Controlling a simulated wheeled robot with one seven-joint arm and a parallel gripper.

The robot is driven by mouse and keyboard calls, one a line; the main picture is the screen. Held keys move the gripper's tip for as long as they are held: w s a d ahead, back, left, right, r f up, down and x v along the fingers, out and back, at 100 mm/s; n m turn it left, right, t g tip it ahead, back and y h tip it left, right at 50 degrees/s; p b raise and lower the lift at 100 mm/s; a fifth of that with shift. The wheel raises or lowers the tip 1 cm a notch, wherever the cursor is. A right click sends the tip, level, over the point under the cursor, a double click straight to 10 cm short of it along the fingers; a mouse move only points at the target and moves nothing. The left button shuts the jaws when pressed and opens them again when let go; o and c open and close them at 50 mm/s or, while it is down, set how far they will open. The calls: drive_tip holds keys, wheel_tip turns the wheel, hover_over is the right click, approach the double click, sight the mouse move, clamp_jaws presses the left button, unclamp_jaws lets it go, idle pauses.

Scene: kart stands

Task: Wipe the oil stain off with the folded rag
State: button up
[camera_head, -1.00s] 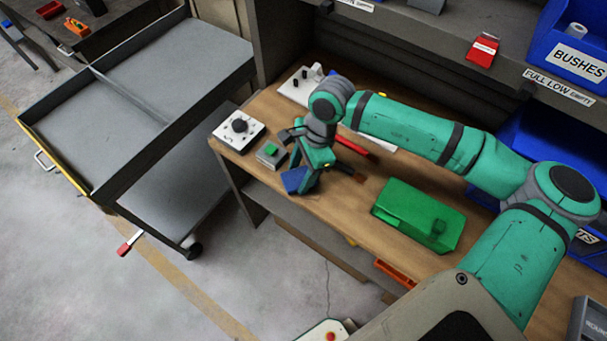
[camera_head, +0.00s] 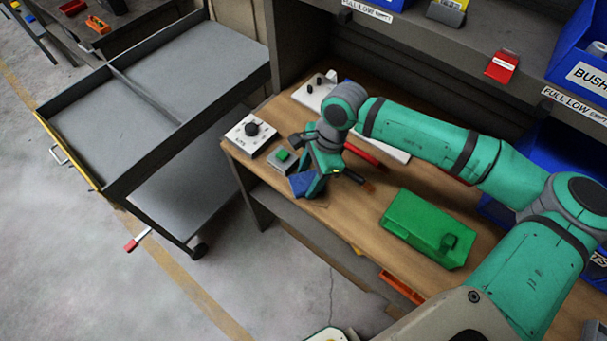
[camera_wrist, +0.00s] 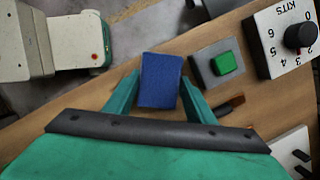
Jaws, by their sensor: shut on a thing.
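The folded rag (camera_wrist: 161,80) is a blue block between the two green fingers of my gripper (camera_wrist: 160,92) in the wrist view. My gripper is shut on it. In the head view the rag (camera_head: 301,184) shows at the front left edge of the wooden bench, under my gripper (camera_head: 312,180). I cannot tell whether the rag touches the bench top. No oil stain can be made out in either view; the rag, gripper or arm may hide it.
A grey box with a green button (camera_head: 283,157) and a white dial box (camera_head: 250,133) stand just left of my gripper. A green case (camera_head: 425,228) lies to the right on the bench (camera_head: 345,218). A grey cart (camera_head: 190,125) stands at left.

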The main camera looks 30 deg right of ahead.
sight(331, 206)
drive_tip(key=shift+s+d+f, duration=0.15)
drive_tip(key=shift+s+d, duration=0.15)
drive_tip(key=shift+s, duration=0.6)
drive_tip(key=shift+s+d+f, duration=0.1)
drive_tip(key=shift+s+d, duration=0.15)
drive_tip(key=shift+s, duration=0.6)
drive_tip(key=shift+s+d+f, duration=0.15)
drive_tip(key=shift+s+d, duration=0.15)
drive_tip(key=shift+s, duration=0.6)
drive_tip(key=shift+s+d+r, duration=0.1)
drive_tip(key=shift+s+d, duration=0.25)
drive_tip(key=shift+s, duration=0.4)
drive_tip(key=shift+s+d, duration=0.3)
drive_tip(key=shift+s, duration=0.45)
drive_tip(key=shift+r, duration=0.1)
drive_tip(key=shift+w+r, duration=0.15)
drive_tip(key=shift+r, duration=2.9)
drive_tip(key=shift+r, duration=1.5)
